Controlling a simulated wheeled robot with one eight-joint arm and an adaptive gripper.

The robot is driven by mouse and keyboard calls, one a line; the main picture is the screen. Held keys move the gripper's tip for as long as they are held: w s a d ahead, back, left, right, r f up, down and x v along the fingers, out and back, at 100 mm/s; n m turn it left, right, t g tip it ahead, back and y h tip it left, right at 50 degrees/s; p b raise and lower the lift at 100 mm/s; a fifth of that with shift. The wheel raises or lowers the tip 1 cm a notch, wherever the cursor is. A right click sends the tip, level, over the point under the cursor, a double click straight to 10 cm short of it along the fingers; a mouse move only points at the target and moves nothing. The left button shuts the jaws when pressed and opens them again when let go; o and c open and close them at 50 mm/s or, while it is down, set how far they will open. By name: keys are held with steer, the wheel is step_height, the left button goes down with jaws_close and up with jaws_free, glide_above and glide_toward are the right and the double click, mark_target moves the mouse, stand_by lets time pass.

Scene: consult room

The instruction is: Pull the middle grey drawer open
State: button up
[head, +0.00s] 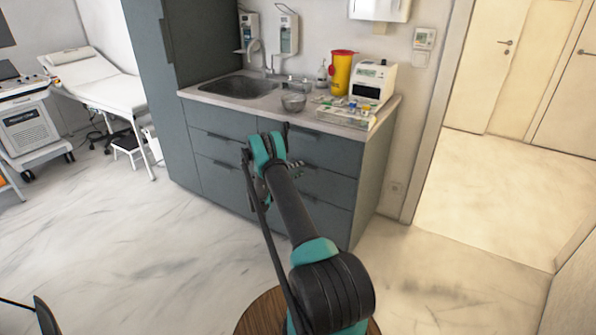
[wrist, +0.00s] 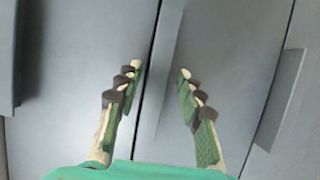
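The middle grey drawer (head: 335,188) is in the right column of the grey cabinet and looks shut, flush with its neighbours. Its front (wrist: 225,50) fills the centre right of the wrist view. Its handle (wrist: 168,60) is a thin grey strip along the drawer's edge, beside a dark seam. My gripper (wrist: 160,70) is open, with one finger on each side of the handle strip. Contact with the handle cannot be told. In the head view my gripper (head: 293,170) is in front of the drawers, and my arm hides part of them.
A drawer handle (wrist: 280,100) shows at the right of the wrist view, and another (wrist: 8,60) at its left edge. The countertop (head: 225,99) holds a sink, a glass bowl (head: 293,102), a yellow container (head: 341,74) and a white device (head: 373,82).

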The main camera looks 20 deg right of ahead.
jaws_close()
stand_by(0.3)
